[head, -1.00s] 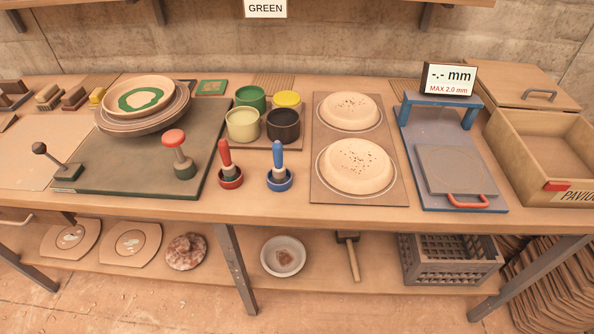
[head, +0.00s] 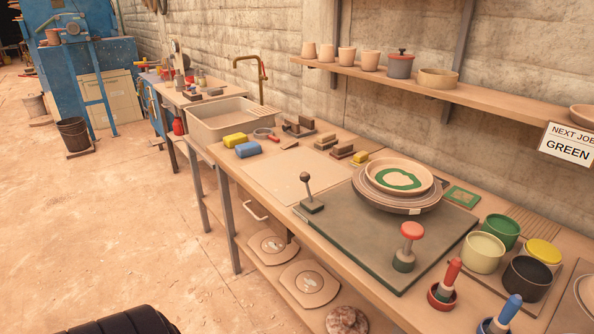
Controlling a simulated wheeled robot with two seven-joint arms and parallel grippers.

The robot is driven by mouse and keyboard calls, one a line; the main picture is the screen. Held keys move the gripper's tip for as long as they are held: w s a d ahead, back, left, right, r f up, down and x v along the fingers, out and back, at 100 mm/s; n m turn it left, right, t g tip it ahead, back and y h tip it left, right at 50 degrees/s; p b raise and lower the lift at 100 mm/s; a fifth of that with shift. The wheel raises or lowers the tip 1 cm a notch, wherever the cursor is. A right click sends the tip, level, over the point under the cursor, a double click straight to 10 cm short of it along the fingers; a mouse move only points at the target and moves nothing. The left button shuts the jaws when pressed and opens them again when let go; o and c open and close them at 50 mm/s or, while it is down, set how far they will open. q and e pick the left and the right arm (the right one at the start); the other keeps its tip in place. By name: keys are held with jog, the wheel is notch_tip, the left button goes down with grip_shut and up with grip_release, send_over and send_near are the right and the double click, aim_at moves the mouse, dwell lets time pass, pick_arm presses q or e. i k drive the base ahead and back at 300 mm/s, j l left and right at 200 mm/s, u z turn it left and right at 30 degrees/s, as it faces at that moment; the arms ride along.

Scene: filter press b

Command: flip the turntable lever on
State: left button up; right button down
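The turntable (head: 370,200) is a stack of grey-brown round discs at the back of the board. A pale dish (head: 377,183) with a green patch inside lies on it. Neither of my grippers is in view. A dark ribbed part at the bottom left edge seems to be mine.
A red-topped stamp (head: 411,236) stands on the board's front right. Green, yellow, cream and black pots are at the right, with red-handled (head: 447,284) and blue-handled tools in front. A bare pale sheet (head: 290,172) and sponges (head: 236,140) lie left. Open floor lies in front of the bench.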

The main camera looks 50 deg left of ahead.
aim_at(304, 177)
jog(key=u, duration=1.45)
